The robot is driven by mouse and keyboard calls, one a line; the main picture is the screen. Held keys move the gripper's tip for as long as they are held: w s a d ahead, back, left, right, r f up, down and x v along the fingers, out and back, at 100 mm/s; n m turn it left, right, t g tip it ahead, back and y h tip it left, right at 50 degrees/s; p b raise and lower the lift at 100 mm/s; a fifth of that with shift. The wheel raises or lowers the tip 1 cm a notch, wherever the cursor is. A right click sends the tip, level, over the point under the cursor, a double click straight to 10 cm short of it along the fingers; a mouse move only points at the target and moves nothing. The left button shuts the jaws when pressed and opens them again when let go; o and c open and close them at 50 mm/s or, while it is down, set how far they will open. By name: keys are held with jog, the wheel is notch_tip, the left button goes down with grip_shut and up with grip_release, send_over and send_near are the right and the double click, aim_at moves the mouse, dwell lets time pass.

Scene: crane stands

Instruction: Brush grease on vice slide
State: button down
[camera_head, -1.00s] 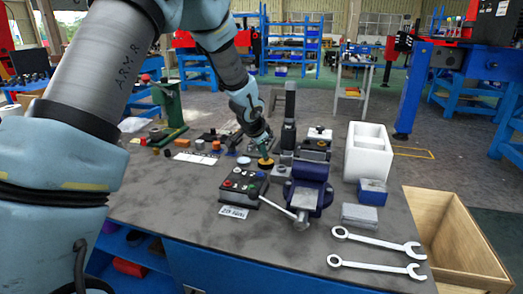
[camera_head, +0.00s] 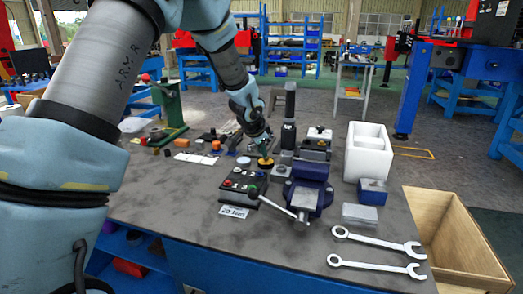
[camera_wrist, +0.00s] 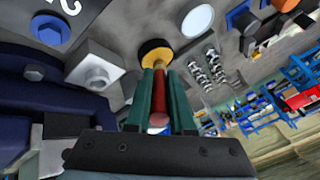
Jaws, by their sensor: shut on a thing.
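My gripper (camera_head: 259,140) is shut on a brush (camera_head: 265,163) with a red handle, a yellow collar and a round dark head. In the wrist view, the brush (camera_wrist: 156,52) stands out between the green fingers of my gripper (camera_wrist: 160,100), its head away from the wrist. The blue vice (camera_head: 308,190) stands on the bench to the right of the brush and nearer the camera. In the wrist view, the dark blue vice (camera_wrist: 40,105) fills the left side. The brush appears apart from the vice. I cannot tell whether its head touches anything, or whether it carries grease.
A black control box (camera_head: 244,187) with coloured buttons is left of the vice. A white bin (camera_head: 368,150), a blue-and-grey block (camera_head: 372,192) and two wrenches (camera_head: 377,242) lie to the right. A wooden crate (camera_head: 455,245) is beyond the bench's right edge. The bench front (camera_head: 170,215) is clear.

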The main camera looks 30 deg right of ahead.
jog(key=shift+f, duration=0.1)
notch_tip(320, 180, up, 7)
jog(key=p, duration=0.6)
dwell(0.4)
